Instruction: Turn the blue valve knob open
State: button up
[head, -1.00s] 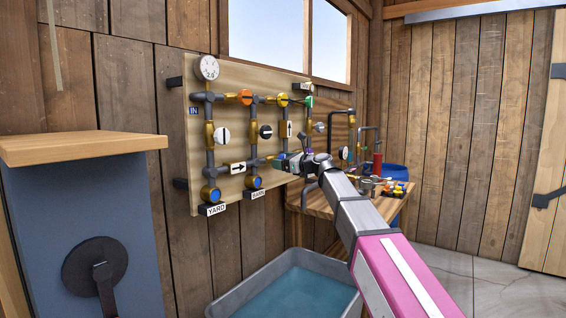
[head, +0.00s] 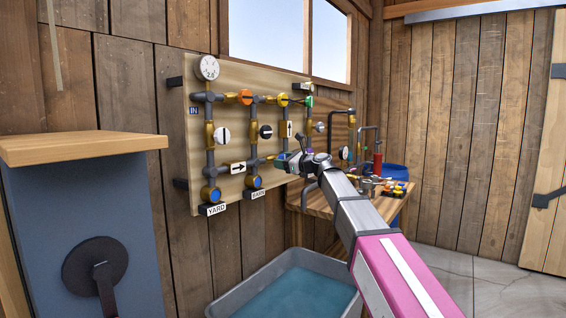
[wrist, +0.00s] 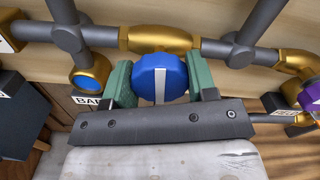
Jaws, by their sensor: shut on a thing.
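The blue valve knob (wrist: 160,77) is in the wrist view, in front of a brass valve body (wrist: 160,39) on a horizontal pipe. The knob's white stripe runs up and down in that view, across the pipe. My gripper (wrist: 161,80) has one green finger on each side of the knob and is shut on it. In the head view my gripper (head: 288,160) is at the lower right part of the pipe board (head: 232,86), and it hides most or all of the knob.
Orange (head: 245,97), yellow (head: 283,100), white (head: 222,134) and black (head: 265,131) knobs sit nearby on the board. Blue-faced outlets (head: 210,195) are at lower left. A water trough (head: 225,308) lies below. A wooden bench (head: 385,212) with small parts stands right.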

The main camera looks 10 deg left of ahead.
jog(key=n, duration=0.8)
jog(key=shift+n, duration=0.4)
jog(key=n, duration=0.4)
jog(key=shift+s+n, duration=0.1)
jog(key=shift+n, duration=1.7)
jog(key=o, duration=0.9)
jog(key=shift+o, duration=0.2)
jog(key=v, duration=1)
jog(key=shift+s+d, duration=0.15)
jog(key=shift+d, duration=0.2)
jog(key=shift+f, duration=0.1)
